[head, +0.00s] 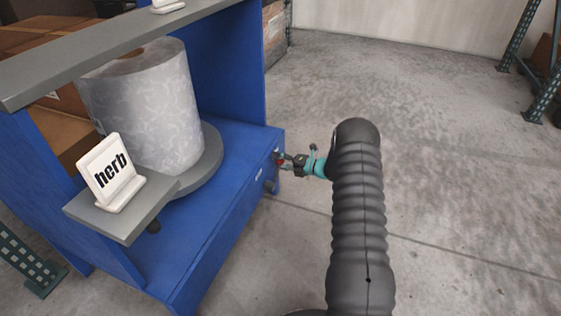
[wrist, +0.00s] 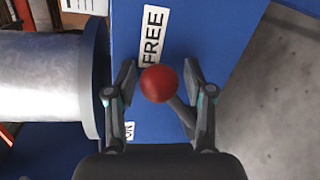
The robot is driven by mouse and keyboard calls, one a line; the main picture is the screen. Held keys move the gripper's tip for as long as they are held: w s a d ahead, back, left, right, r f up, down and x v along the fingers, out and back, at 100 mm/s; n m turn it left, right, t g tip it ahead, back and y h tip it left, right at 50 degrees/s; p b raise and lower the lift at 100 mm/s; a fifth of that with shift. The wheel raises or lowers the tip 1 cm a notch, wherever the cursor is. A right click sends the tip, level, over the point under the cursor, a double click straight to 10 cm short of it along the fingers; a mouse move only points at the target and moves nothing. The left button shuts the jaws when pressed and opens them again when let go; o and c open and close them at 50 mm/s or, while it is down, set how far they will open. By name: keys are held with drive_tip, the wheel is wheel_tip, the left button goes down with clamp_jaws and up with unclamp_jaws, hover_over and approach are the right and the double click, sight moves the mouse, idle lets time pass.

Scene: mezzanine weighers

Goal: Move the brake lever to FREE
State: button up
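The brake lever has a round red knob (wrist: 159,83) on a grey shaft (wrist: 181,111) that slants down to the right in the wrist view. A white FREE label (wrist: 152,36) is just above the knob there, and a partly hidden label ending in "ON" (wrist: 129,130) is lower left. My gripper (wrist: 158,74) is open, one finger on each side of the knob, with gaps showing on both sides. In the head view my gripper (head: 284,159) is at the blue cabinet's right end; the knob there is small and partly hidden.
The blue cabinet (head: 222,248) bears a pale patterned roll (head: 150,108) on a grey round plate (head: 212,160). A "herb" sign (head: 110,172) stands on a grey shelf (head: 125,221). The concrete floor (head: 440,130) to the right is clear, with rack posts (head: 520,40) farther back.

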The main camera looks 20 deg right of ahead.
drive_tip(key=shift+s+d, duration=0.15)
drive_tip(key=shift+d, duration=0.1)
drive_tip(key=shift+s+d+r, duration=0.1)
drive_tip(key=shift+s+d, duration=0.05)
drive_tip(key=shift+d, duration=0.1)
drive_tip(key=v, duration=1.1)
drive_tip(key=shift+s+d, duration=0.1)
